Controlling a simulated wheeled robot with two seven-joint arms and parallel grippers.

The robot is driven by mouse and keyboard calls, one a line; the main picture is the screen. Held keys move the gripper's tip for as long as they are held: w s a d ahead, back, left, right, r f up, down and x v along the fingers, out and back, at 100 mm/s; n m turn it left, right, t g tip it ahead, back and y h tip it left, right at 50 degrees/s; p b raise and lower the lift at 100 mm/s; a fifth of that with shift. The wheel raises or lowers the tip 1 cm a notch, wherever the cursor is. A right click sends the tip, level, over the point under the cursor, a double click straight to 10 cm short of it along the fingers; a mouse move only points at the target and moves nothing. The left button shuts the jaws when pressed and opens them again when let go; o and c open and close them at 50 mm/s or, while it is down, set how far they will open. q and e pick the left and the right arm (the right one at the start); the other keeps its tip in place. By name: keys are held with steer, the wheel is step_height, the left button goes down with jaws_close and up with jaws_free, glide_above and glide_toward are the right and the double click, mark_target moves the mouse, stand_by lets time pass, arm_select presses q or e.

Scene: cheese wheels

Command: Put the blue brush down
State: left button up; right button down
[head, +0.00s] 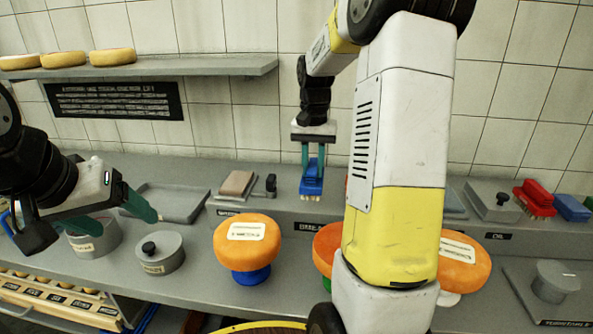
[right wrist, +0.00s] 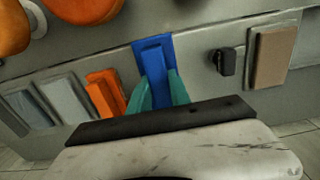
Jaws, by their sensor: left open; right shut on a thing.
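The blue brush (head: 312,182) is between the green fingers of my right gripper (head: 313,160), which is shut on it. It is over the raised back ledge of the counter, near its front edge; I cannot tell whether it touches the ledge. In the right wrist view the blue brush (right wrist: 154,62) points away from my right gripper (right wrist: 158,92), with a finger on each side. My left gripper (head: 118,212) is open and empty at the left, its fingers apart above the counter near a grey pot.
An orange cheese wheel (head: 247,241) stands on a blue base, with others to its right. A grey lidded pot (head: 160,252) and a grey tray (head: 172,203) are at left. An orange item (right wrist: 105,93) lies beside the brush.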

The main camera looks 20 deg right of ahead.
mark_target(315, 159)
steer(key=w+d, duration=0.2)
steer(key=w, duration=0.1)
steer(key=shift+w+f, duration=0.25)
steer(key=shift+f, duration=1.65)
steer(key=shift+f, duration=0.1)
steer(key=c, duration=1.2)
jaws_free()
